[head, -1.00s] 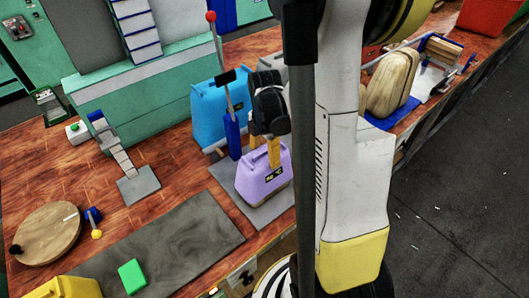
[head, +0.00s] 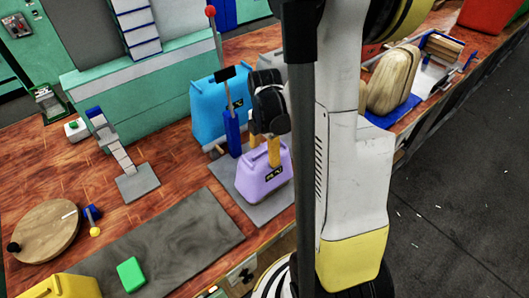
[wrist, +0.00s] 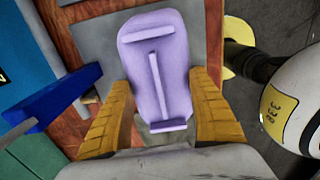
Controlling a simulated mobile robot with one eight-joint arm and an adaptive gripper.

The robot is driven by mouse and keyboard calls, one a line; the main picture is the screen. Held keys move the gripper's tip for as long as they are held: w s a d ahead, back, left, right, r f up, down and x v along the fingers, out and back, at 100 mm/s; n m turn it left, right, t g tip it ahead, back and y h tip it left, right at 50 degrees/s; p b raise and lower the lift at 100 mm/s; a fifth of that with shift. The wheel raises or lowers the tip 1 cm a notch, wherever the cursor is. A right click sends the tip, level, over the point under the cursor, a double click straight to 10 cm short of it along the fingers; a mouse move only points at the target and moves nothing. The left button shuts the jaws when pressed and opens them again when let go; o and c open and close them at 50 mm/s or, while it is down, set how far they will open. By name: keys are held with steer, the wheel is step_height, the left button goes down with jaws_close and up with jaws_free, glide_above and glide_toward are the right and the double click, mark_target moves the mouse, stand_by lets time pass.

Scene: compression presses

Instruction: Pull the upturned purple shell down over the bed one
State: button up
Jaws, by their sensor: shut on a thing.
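The purple shell (head: 266,181) stands upright over a grey plate (head: 222,174) near the table's front edge, with its handle on top. The wrist view looks down on the same shell (wrist: 156,60), with a raised bar along its middle. My gripper (head: 263,152) is above it, its yellow fingers pointing down. The fingers are shut on the shell, one at each side, in the wrist view (wrist: 158,85). The shell's underside is hidden, so I cannot tell whether it touches the plate or what is inside it. I cannot make out a separate bed shell.
A blue post with a lever (head: 231,132) stands close to the left of the shell. A blue shell (head: 214,112) is behind it. A wooden shell (head: 392,82) stands right of my arm. A dark mat (head: 165,245) and a green block (head: 131,274) lie at front left.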

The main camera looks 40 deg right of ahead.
steer(key=shift+f, duration=0.3)
steer(key=o, duration=1.4)
steer(key=shift+r, duration=0.2)
step_height(320, 180, up, 12)
steer(key=shift+f, duration=0.1)
